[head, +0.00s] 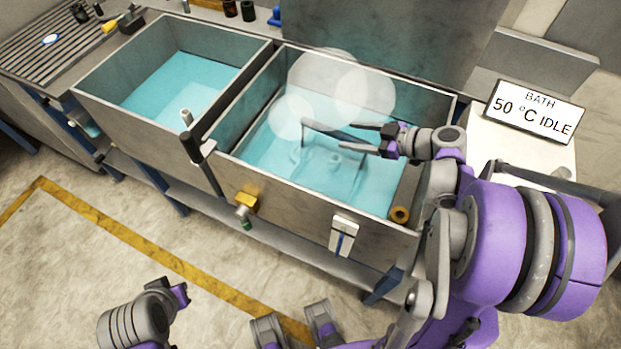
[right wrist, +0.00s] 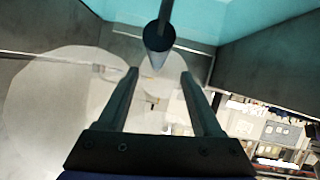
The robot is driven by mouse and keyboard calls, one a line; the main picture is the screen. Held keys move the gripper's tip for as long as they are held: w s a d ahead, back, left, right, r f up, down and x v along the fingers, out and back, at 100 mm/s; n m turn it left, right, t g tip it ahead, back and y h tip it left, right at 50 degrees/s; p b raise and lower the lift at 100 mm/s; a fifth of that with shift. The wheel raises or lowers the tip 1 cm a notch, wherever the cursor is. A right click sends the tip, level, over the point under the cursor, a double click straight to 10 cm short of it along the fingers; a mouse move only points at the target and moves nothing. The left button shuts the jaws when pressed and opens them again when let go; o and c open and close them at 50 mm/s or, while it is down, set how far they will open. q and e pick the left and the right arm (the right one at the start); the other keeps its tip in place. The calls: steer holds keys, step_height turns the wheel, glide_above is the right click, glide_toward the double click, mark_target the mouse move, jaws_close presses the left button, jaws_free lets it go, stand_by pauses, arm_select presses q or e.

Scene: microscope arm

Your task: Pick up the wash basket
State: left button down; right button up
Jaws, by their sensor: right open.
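The wash basket (head: 335,172) appears as a faint clear outline under the turquoise water of the right tank. A dark handle (head: 330,131) rises above the water and runs right toward my right gripper (head: 358,137). That gripper is open over the tank, its fingers pointing left. In the right wrist view, a dark rod with a cone-like end (right wrist: 158,42) shows just past and between the open fingertips (right wrist: 158,73). I cannot tell whether they touch it. My left arm shows at the bottom left; its gripper (head: 181,293) is small and its fingers are unclear.
The right tank's rim (head: 300,196) surrounds the handle area. A left tank (head: 150,118) also holds water. Pale steam-like discs (head: 335,85) hang over the right tank. A sign (head: 534,112) reads BATH 50 °C IDLE. A yellow valve (head: 246,202) sticks out in front.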

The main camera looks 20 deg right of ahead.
mark_target(339, 133)
steer(key=shift+w+d+f, duration=0.1)
steer(key=shift+w+d, duration=0.1)
steer(key=shift+w, duration=0.1)
steer(key=shift+w+a+f+n, duration=0.1)
steer(key=shift+w+a+n, duration=0.15)
steer(key=shift+w+n, duration=0.05)
steer(key=x, duration=0.6)
steer(key=shift+w+a+f, duration=0.15)
steer(key=shift+a+f, duration=0.05)
jaws_close()
stand_by(0.8)
